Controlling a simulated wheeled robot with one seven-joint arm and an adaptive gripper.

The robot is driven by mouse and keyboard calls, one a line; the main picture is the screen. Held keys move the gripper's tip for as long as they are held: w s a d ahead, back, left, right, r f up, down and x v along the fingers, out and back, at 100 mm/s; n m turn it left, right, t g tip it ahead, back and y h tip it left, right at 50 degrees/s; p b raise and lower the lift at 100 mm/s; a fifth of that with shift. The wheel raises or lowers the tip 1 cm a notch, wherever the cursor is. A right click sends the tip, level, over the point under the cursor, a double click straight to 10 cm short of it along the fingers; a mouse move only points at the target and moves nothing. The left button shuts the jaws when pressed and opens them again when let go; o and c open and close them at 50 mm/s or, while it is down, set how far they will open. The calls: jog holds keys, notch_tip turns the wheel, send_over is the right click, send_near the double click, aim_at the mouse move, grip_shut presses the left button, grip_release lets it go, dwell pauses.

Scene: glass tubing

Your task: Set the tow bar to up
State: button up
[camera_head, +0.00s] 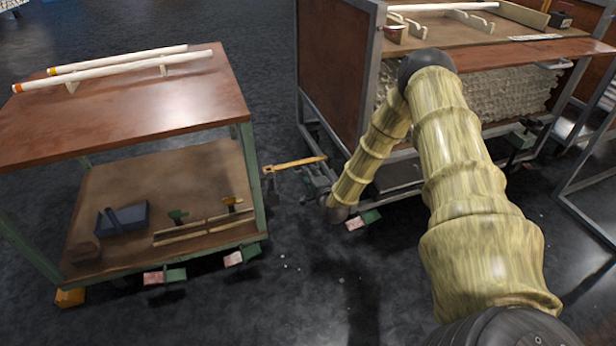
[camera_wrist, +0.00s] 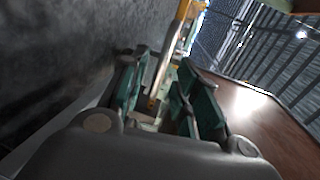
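The tow bar (camera_head: 297,164) is a thin yellow-orange bar. It lies close to level in the gap between the two carts, low down. Its left end is beside a leg of the left cart, and its right end is near the right cart's frame. In the wrist view a yellow bar (camera_wrist: 182,20) runs down from the top toward the space between my fingers. My gripper (camera_head: 312,184) is just below the bar in the head view. Its green fingers are apart in the wrist view (camera_wrist: 164,92). I cannot tell whether they touch the bar.
The left cart (camera_head: 130,110) has a brown top with long white tubes (camera_head: 130,70) and a lower shelf holding a blue tray (camera_head: 122,220). The right cart (camera_head: 335,65) has a brown side panel and stands close to my arm. Dark floor is clear in front of the gap.

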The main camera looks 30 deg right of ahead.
jog(key=shift+b+x, duration=0.35)
jog(key=shift+x, duration=0.9)
grip_shut()
